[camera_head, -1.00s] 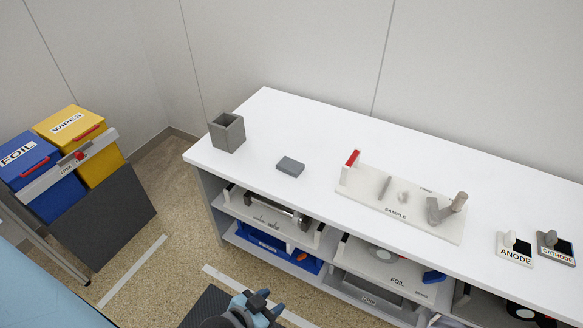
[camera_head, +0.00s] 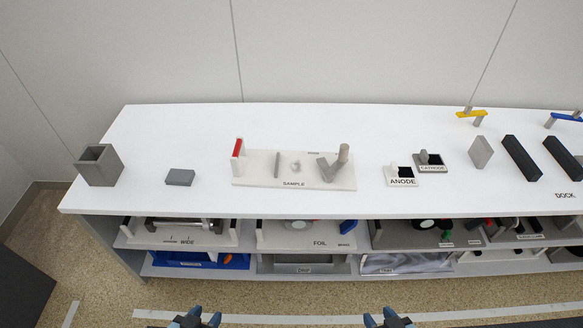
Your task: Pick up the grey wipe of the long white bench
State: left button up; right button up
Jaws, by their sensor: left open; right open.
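The grey wipe (camera_head: 180,177) is a small flat grey block lying on the long white bench (camera_head: 205,125), near its front edge on the left. It is right of an open grey box and left of the SAMPLE board. My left gripper (camera_head: 196,316) is at the bottom of the view, in front of the bench and apart from the wipe. My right gripper (camera_head: 388,316) is also at the bottom, further right. Both are open and show nothing between the fingers. Most of both arms is out of view.
An open grey box (camera_head: 98,166) stands at the bench's left end. The SAMPLE board (camera_head: 250,170) has a red-topped post. ANODE (camera_head: 402,181) and CATHODE (camera_head: 431,168) holders and dark blocks (camera_head: 521,158) stand to the right. Shelves below hold trays, including a blue bin (camera_head: 215,261). Floor is clear in front.

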aim_at(176, 177)
jog(key=i+u, duration=0.15)
jog(key=i, duration=0.8)
